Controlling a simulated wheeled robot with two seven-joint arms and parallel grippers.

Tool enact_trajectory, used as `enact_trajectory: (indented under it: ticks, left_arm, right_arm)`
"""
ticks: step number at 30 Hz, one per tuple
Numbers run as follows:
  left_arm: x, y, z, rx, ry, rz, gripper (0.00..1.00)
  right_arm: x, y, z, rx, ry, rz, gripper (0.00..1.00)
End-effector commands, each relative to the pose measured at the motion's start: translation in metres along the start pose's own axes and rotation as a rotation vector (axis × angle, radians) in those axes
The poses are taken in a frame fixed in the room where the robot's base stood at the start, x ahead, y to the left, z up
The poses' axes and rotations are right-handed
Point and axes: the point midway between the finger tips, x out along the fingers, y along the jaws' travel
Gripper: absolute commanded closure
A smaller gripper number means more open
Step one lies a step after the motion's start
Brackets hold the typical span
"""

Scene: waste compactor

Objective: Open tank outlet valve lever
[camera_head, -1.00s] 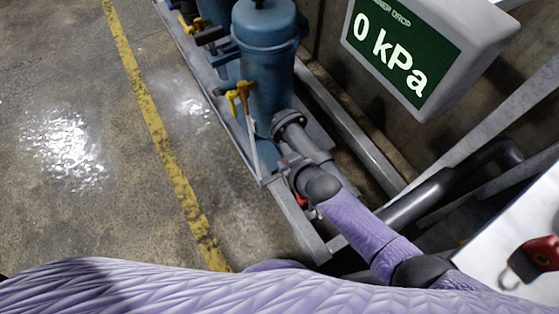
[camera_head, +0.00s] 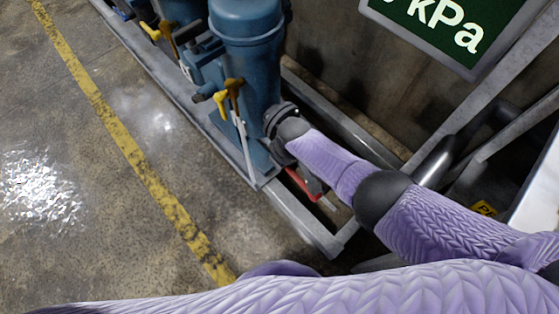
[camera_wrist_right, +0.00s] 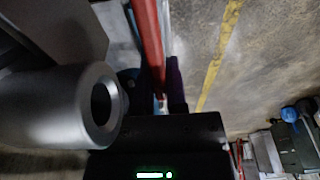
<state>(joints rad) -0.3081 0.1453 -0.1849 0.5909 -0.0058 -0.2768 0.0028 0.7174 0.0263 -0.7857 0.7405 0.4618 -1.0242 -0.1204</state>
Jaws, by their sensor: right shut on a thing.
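The red valve lever (camera_head: 303,185) shows low beside the base of the blue tank (camera_head: 245,60), partly hidden by my right arm. In the right wrist view the red lever (camera_wrist_right: 148,40) runs down from the top edge into my right gripper (camera_wrist_right: 158,92). The dark fingers stand on either side of it, shut on it. In the head view my right forearm covers most of the gripper and the valve body. My left gripper is in neither view.
A grey metal pipe end (camera_wrist_right: 95,105) is close at the left of the right wrist view. Yellow-handled valves (camera_head: 230,90) are on the tanks. A pressure display (camera_head: 455,25) hangs above my right arm. A grey frame rail (camera_head: 300,225) borders open floor at left.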

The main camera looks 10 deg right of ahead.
Motion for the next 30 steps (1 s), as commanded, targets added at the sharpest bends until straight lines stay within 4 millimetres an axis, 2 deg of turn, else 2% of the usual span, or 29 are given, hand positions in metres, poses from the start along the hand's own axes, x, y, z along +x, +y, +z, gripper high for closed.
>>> enact_trajectory:
  ticks: [1, 9, 28, 29, 30]
  left_arm:
    - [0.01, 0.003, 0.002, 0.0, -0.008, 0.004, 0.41]
    - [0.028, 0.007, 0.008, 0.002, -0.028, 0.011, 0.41]
    - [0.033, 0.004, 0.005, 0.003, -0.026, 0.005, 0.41]
    - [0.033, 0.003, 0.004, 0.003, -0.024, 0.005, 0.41]
    - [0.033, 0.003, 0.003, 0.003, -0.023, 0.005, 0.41]
  right_arm:
    - [0.01, -0.001, 0.002, 0.0, -0.029, -0.004, 1.0]
    - [0.019, -0.001, 0.002, 0.0, -0.14, -0.002, 1.0]
    - [0.019, -0.001, 0.003, 0.0, -0.179, 0.0, 1.0]
    - [0.019, -0.001, 0.003, 0.0, -0.179, 0.0, 0.8]
    - [0.019, -0.001, 0.002, 0.0, -0.179, 0.0, 0.71]
